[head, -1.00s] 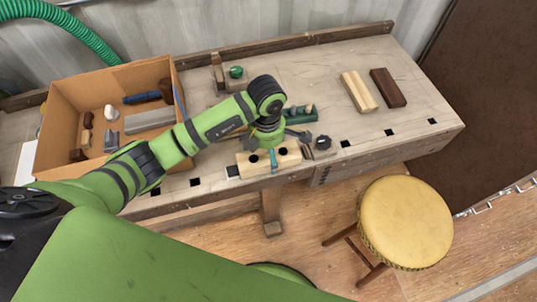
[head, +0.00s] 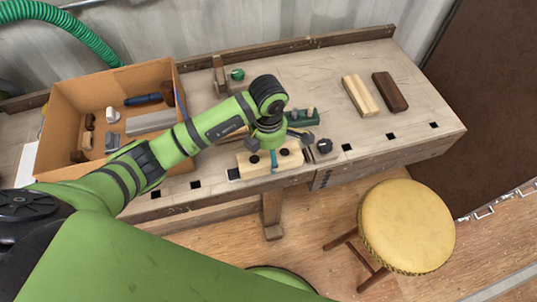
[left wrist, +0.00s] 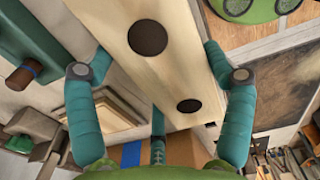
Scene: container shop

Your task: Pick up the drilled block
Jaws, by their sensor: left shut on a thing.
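The drilled block (head: 292,158) is a pale wooden bar with dark round holes, at the front edge of the workbench in the head view. It also fills the middle of the left wrist view (left wrist: 165,60), where two dark holes show. My left gripper (head: 273,157) is over the block from above. In the left wrist view its teal fingers (left wrist: 160,90) lie on both sides of the block, shut on it. I cannot tell whether the block is clear of the bench top. My right gripper is not in view.
A cardboard box (head: 60,105) with tools and small pieces stands left on the workbench (head: 330,75). A green holder (head: 303,118) is just behind the block. A pale block (head: 360,95) and a dark block (head: 390,92) lie at the right. A yellow stool (head: 405,225) stands in front.

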